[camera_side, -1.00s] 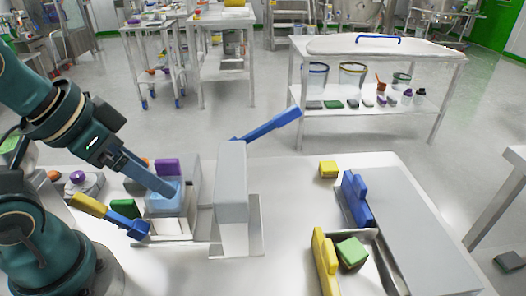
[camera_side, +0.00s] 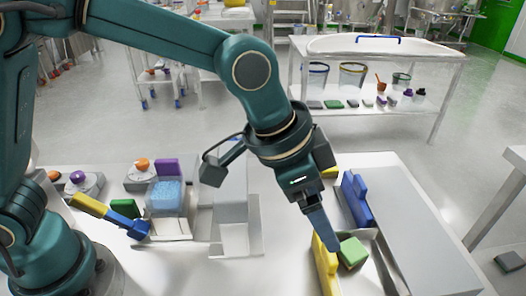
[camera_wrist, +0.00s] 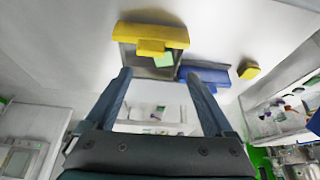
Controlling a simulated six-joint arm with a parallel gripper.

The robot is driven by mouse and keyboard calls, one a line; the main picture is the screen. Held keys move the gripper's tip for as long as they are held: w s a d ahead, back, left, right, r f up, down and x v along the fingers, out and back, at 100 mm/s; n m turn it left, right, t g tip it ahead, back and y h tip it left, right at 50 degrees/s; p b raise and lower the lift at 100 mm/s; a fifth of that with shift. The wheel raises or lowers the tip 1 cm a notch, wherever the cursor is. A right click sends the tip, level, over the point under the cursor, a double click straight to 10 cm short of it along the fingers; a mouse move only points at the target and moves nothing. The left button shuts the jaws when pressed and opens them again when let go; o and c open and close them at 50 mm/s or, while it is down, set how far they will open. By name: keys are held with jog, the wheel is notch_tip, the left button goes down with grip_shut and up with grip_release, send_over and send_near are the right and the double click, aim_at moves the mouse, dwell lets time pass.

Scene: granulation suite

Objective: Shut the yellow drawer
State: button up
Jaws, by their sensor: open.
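The yellow drawer (camera_side: 325,266) stands pulled out from the left side of the low grey cabinet (camera_side: 425,235). Its open tray shows behind the yellow front, and a green block (camera_side: 352,252) lies inside. In the wrist view, the yellow drawer front (camera_wrist: 150,33) with its handle lies beyond the fingertips, and part of the green block (camera_wrist: 163,60) shows. My gripper (camera_side: 330,243) points down close to the yellow front in the side view. I cannot tell whether it touches. In the wrist view, the fingers of my gripper (camera_wrist: 160,78) are apart with nothing between them.
A blue drawer front (camera_side: 357,200) sits beside the yellow one on the same cabinet, also in the wrist view (camera_wrist: 210,74). A yellow block (camera_side: 330,172) lies behind. At left are a clear tub of blue granules (camera_side: 167,196) and a yellow-and-blue tool (camera_side: 108,214).

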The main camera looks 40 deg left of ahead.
aim_at(327, 251)
jog(key=shift+g, duration=0.3)
jog(key=shift+w+d+f, duration=0.1)
jog(key=shift+d+f, duration=0.3)
jog(key=shift+f, duration=0.65)
jog(key=shift+s+d+f, duration=0.1)
jog(key=shift+d+f, duration=0.25)
jog(key=shift+f, duration=0.65)
jog(key=shift+w+d+f, duration=0.1)
jog(key=shift+d+f, duration=0.3)
jog(key=shift+f, duration=0.65)
grip_shut()
